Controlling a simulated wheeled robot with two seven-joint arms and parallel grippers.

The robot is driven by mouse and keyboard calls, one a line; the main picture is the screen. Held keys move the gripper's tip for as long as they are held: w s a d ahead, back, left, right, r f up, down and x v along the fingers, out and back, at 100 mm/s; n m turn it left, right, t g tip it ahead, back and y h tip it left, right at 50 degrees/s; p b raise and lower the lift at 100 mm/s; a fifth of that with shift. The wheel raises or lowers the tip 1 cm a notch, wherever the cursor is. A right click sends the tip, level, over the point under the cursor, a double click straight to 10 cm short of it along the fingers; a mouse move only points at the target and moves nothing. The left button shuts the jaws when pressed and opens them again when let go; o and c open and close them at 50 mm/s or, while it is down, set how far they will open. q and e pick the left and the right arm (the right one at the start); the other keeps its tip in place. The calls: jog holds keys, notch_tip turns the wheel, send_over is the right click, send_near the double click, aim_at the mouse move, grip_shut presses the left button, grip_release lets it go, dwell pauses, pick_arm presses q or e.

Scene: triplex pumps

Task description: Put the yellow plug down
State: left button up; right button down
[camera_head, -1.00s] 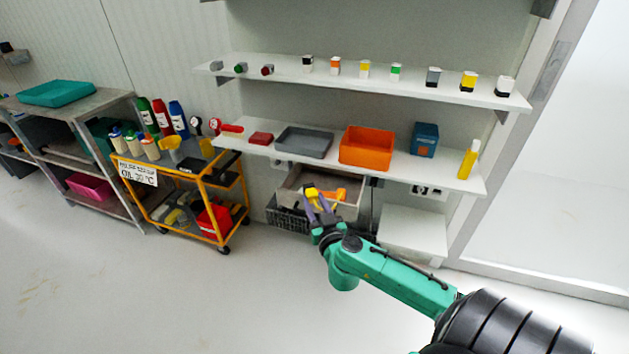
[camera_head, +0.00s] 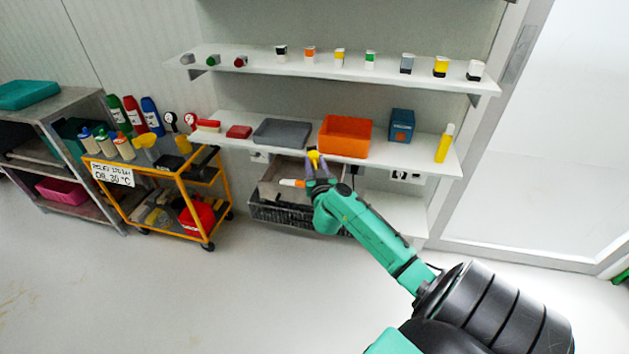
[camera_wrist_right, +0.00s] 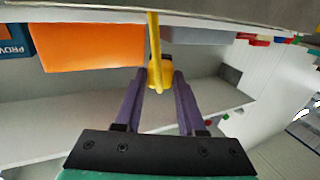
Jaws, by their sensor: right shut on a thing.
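The yellow plug (camera_head: 313,157) is held between the tips of my right gripper (camera_head: 318,170), in front of the middle shelf's edge, near the gap between the grey tray and the orange bin. In the right wrist view the plug (camera_wrist_right: 160,73) sits between the two purple fingers of the right gripper (camera_wrist_right: 160,80), which are shut on it. A thin yellow stem runs up from it there. I cannot tell whether the plug touches the shelf. My left gripper is not in view.
The middle shelf (camera_head: 290,149) carries a grey tray (camera_head: 282,132), an orange bin (camera_head: 345,137), a blue box (camera_head: 402,126) and a yellow bottle (camera_head: 445,143). Below is a grey crate (camera_head: 270,187). A yellow trolley (camera_head: 190,230) stands left. The upper shelf (camera_head: 330,70) holds several small containers.

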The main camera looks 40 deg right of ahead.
notch_tip(320, 180, down, 5)
jog(key=b, duration=0.2)
jog(key=shift+r+b, duration=0.1)
jog(key=shift+b, duration=0.2)
jog(key=shift+f, duration=0.55)
jog(key=c, duration=0.5)
grip_release()
